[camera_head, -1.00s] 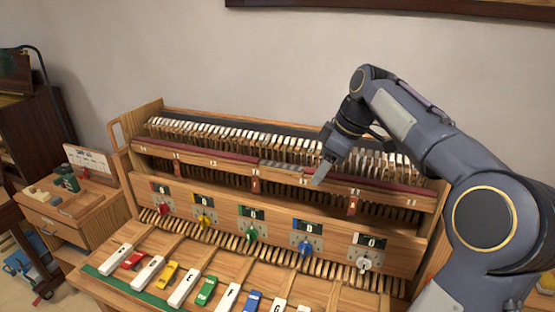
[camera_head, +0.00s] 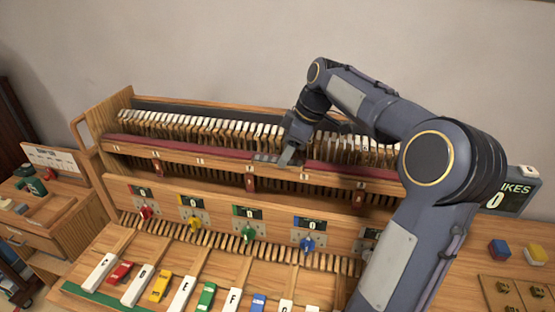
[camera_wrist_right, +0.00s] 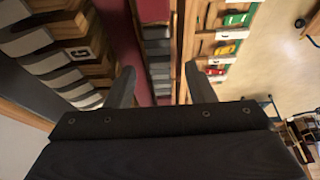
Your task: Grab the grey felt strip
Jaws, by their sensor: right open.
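The grey felt strip (camera_head: 265,157) lies on the long wooden rail, in line with the dark red felt on either side. In the right wrist view the grey strip (camera_wrist_right: 158,47) looks segmented and runs between my two fingers. My right gripper (camera_head: 287,157) is at the strip's right end in the head view and hides part of it. The same gripper (camera_wrist_right: 160,75) is open in the wrist view, one finger on each side of the strip's line, with nothing held. I cannot tell its height above the rail. My left gripper is not in view.
White-topped hammers (camera_head: 210,126) stand in a row behind the rail. The front panel (camera_head: 170,197) carries coloured knobs, with several coloured keys (camera_head: 160,283) below. A display box (camera_head: 512,190) and small blocks (camera_head: 500,250) are at the right.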

